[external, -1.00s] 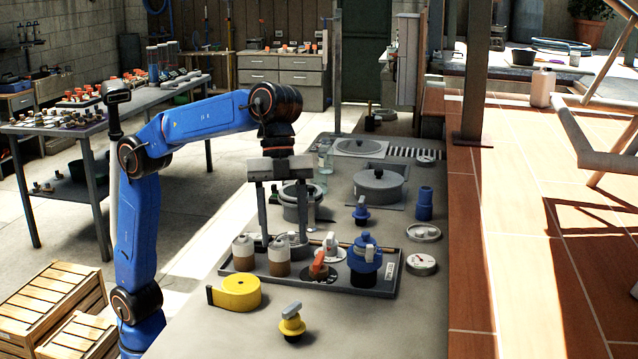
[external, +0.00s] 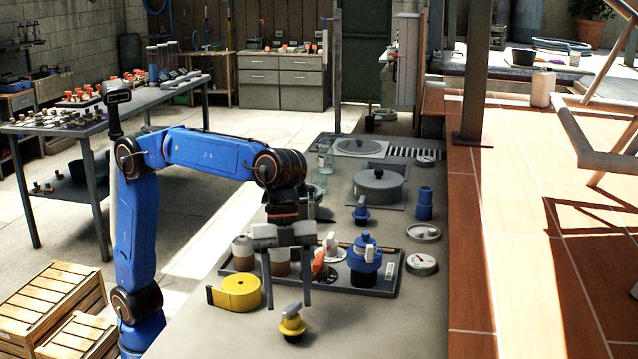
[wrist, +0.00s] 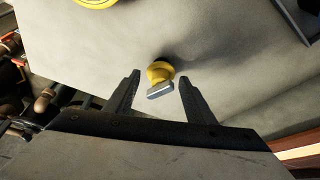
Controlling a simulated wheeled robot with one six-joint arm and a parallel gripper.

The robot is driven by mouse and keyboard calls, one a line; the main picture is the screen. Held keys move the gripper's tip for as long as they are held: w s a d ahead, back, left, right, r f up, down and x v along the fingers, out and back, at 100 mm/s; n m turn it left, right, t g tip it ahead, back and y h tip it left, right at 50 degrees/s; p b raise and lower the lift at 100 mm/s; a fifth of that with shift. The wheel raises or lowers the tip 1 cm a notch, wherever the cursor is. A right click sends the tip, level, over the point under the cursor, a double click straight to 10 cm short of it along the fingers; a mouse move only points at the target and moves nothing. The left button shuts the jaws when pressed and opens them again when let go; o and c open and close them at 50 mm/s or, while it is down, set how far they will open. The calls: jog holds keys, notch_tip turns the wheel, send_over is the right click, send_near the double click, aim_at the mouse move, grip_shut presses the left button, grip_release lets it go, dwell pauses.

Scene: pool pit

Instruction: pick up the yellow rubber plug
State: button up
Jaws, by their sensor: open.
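The yellow rubber plug (external: 292,325) stands on the grey bench top near its front, with a grey handle across its top and a dark base. In the wrist view the yellow plug (wrist: 160,72) lies just ahead of the fingertips, roughly centred between them, its grey handle nearest me. My gripper (external: 289,306) points down with its two fingers apart, close above the plug in the external view. In the wrist view my gripper (wrist: 160,76) is open and nothing is between the pads. Whether a finger touches the plug cannot be told.
A yellow tape roll (external: 238,292) lies left of the plug. Behind my gripper, a dark tray (external: 372,291) holds jars, an orange-handled piece and a blue valve-like piece. A round gauge (external: 421,264) sits right of the tray. The bench to the plug's right is clear.

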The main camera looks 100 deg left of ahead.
aim_at(293, 313)
jog(key=shift+x, duration=2.9)
jog(key=shift+w+d+r, duration=0.1)
jog(key=shift+w, duration=0.05)
jog(key=c, duration=0.8)
